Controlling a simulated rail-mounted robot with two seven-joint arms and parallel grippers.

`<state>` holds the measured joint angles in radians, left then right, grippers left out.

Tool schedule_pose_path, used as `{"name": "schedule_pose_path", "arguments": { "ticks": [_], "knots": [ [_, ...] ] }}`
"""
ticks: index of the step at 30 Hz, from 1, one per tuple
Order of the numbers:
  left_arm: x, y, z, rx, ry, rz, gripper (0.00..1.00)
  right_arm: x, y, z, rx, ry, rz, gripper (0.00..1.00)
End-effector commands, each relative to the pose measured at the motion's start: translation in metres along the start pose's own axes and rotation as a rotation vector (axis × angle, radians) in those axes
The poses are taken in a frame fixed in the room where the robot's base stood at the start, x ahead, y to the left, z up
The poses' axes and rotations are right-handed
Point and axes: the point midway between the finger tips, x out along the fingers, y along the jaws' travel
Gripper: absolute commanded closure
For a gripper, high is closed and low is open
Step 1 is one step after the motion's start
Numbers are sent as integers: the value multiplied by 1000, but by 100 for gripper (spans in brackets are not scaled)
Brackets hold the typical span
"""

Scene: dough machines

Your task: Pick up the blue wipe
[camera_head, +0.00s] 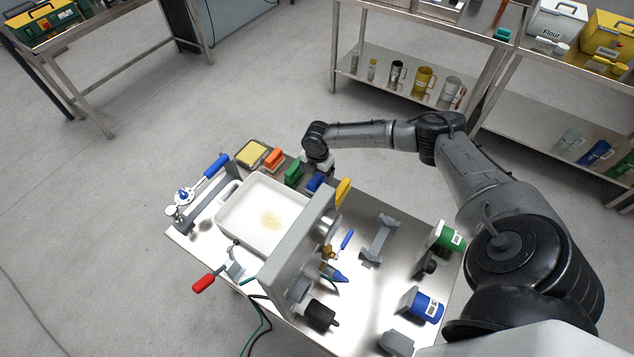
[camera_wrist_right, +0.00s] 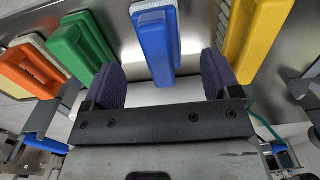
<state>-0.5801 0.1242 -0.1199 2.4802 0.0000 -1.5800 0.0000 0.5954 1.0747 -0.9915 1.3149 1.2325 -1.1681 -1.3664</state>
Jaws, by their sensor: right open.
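The blue wipe (camera_head: 315,183) is a blue block in a row of coloured wipes along the far edge of the metal table. In the right wrist view the blue wipe (camera_wrist_right: 156,42) has a pale layer at its far end and lies between the two finger pads, with a gap on each side. My right gripper (camera_wrist_right: 160,64) is open and empty. In the head view my right gripper (camera_head: 317,163) is over the row, close to the blue wipe, and its fingers are hard to make out. My left gripper is not in view.
A green wipe (camera_wrist_right: 82,45) and an orange wipe (camera_wrist_right: 32,68) lie left of the blue one; a yellow wipe (camera_wrist_right: 258,38) is to its right. A white tray (camera_head: 228,211) and a grey upright panel (camera_head: 295,245) stand close by.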

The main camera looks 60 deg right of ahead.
Motion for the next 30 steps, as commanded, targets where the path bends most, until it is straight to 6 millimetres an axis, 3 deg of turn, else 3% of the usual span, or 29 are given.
{"name": "schedule_pose_path", "arguments": {
  "ticks": [9, 20, 30],
  "knots": [
    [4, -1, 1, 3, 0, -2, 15, 40, 0, -1, 1, 2, -1, 17],
    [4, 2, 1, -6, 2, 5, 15, 47, 0, -1, 1, 1, 0, 17],
    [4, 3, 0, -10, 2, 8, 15, 47, 0, -1, 1, 1, 0, 48]
  ]
}}
